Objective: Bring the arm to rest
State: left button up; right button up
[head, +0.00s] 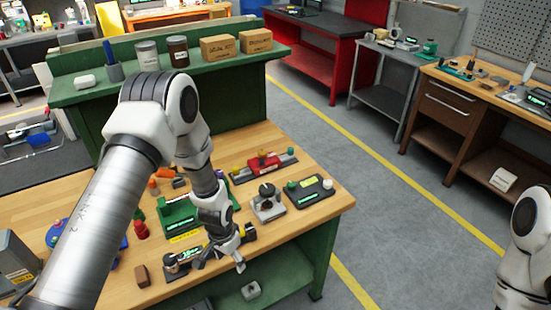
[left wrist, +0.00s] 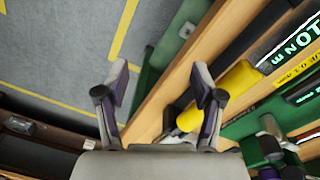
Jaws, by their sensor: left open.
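My left arm reaches in from the left over the wooden workbench (head: 330,207). My left gripper (head: 221,266) hangs at the bench's front edge, fingers apart and empty. In the left wrist view, the gripper (left wrist: 160,80) shows its two fingers spread with nothing between them. A device with a lit display (head: 183,261) stands just left of the gripper, partly hidden by it. A yellow cylindrical part (left wrist: 238,84) lies beyond the right finger in the left wrist view. A grey valve-like unit with a black knob (head: 267,203) stands right of the gripper. My right gripper is out of view.
A red device (head: 264,164) and a dark panel with green and white knobs (head: 308,191) stand at the bench's back right. A brown block (head: 142,275) lies front left. A green shelf (head: 285,53) with jars and boxes stands behind. The floor to the right is clear.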

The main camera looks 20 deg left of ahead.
pick_arm(q)
jog(key=s+d+f+g+b, duration=0.2)
jog(key=s+f+b, duration=1)
jog(key=f, duration=0.4)
jog(key=s+d+f+n+t+b, duration=0.1)
jog(key=s+f+n+t+b, duration=0.1)
jog(key=s, duration=0.8)
jog(key=shift+d+f+n+y+b, duration=0.2)
jog(key=shift+d+n+y+b, duration=0.2)
jog(key=shift+n, duration=0.2)
